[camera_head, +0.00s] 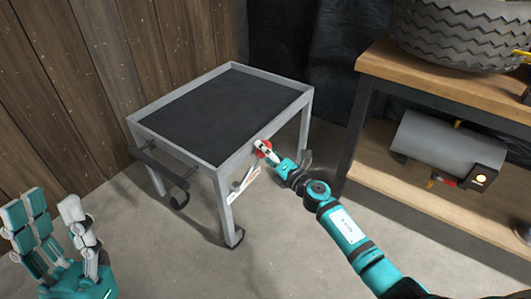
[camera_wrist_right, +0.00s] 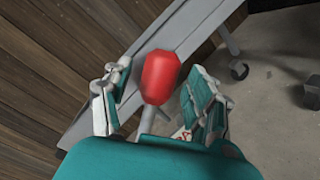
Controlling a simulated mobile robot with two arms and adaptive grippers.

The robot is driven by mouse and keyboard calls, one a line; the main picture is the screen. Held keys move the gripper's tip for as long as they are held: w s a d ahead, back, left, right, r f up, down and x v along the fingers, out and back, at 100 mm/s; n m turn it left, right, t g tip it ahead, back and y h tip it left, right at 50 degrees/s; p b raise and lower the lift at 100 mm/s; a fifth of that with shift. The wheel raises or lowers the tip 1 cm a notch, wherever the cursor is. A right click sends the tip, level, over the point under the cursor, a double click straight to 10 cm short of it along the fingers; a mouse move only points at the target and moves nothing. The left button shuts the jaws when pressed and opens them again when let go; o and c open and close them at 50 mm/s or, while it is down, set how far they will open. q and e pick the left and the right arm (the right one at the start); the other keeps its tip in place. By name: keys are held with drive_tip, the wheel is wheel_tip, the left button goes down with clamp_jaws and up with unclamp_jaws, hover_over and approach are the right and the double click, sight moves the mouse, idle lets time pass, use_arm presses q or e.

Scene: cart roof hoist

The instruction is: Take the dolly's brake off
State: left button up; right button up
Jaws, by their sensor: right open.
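The dolly (camera_head: 225,110) is a grey metal cart with a dark flat top, standing on the concrete floor. A red knob (camera_head: 262,147) shows at its right front side. In the right wrist view the red knob (camera_wrist_right: 160,78) sits on a grey lever (camera_wrist_right: 147,120). My right gripper (camera_head: 266,154) is at the knob, partly hiding it. In the wrist view its fingers (camera_wrist_right: 160,90) are open, on either side of the knob; contact is not clear. My left gripper (camera_head: 52,215) is open and empty at the lower left, apart from the dolly.
A wooden workbench (camera_head: 440,90) stands at the right, with a tyre (camera_head: 455,35) on top and a grey cylinder (camera_head: 435,145) on its lower shelf. A plank wall (camera_head: 80,80) is at the left. The floor in front of the dolly is clear.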

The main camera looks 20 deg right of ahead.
drive_tip(key=shift+w, duration=0.25)
clamp_jaws()
idle(0.3)
